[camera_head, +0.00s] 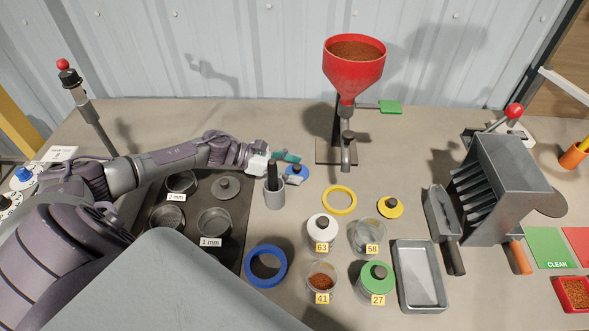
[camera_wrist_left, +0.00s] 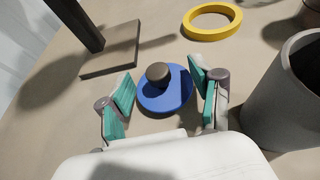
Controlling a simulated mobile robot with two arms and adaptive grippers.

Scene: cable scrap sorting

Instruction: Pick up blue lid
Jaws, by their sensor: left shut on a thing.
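The blue lid (camera_head: 298,170) is a round blue disc with a dark knob, left of the red funnel stand. My left gripper (camera_head: 283,160) is at the lid. In the left wrist view, the teal fingers of my left gripper (camera_wrist_left: 162,82) are shut on the blue lid (camera_wrist_left: 160,104), one on each side of its disc, with the knob between them. I cannot tell whether the lid touches the table. My right gripper is not in view.
A grey cup (camera_head: 274,196) with a dark handle in it stands close to the gripper. The funnel stand's base (camera_head: 325,152) is to its right.

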